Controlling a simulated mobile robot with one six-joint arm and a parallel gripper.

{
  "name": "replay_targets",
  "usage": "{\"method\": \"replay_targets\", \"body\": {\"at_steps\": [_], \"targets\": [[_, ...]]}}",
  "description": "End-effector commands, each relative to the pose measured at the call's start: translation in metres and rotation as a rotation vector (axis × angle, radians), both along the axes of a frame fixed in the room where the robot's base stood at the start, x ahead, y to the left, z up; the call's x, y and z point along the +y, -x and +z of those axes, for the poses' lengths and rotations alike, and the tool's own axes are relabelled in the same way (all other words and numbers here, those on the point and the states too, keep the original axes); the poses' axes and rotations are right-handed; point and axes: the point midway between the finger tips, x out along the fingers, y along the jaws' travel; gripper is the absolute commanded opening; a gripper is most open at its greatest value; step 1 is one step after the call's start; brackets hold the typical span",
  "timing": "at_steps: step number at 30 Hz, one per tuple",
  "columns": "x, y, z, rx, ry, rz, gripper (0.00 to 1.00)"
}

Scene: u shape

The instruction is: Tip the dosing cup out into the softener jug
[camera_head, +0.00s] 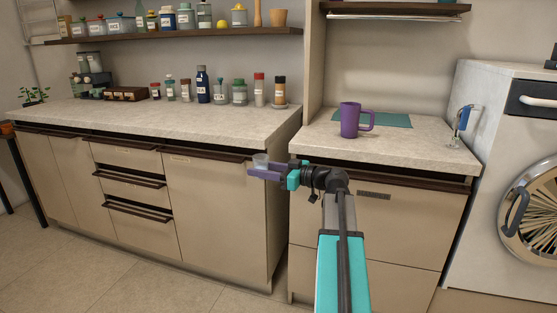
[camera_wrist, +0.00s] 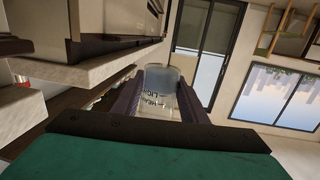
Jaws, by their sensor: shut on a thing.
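The dosing cup (camera_head: 261,160) is a small, clear cup held upright in my gripper (camera_head: 264,171), in front of the left cabinet near its right end. In the wrist view the cup (camera_wrist: 160,88) sits between the two dark fingers of my gripper (camera_wrist: 160,103). It shows lettering on its wall and a blue-grey tint towards its far end. A purple jug (camera_head: 350,120) with a handle on its right stands upright on the right counter, at the teal mat. I read no label on it and cannot see inside. My gripper is left of the jug and lower, well apart from it.
The right counter (camera_head: 420,150) is mostly clear around the jug and the teal mat (camera_head: 390,119). A blue-and-clear item (camera_head: 463,118) stands at its right end, beside the washing machine (camera_head: 500,150). Several bottles (camera_head: 203,86) line the left counter. A shelf (camera_head: 400,8) hangs above the jug.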

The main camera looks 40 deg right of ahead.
Motion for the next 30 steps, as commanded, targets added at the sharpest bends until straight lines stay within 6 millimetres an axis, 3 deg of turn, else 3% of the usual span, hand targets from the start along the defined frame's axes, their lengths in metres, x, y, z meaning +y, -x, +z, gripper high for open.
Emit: {"method": "replay_targets", "body": {"at_steps": [15,30], "targets": [[0.117,-0.022,-0.057,0.001,-0.001,0.163,0.16],[0.229,-0.013,-0.109,0.001,-0.001,0.318,0.16]]}}
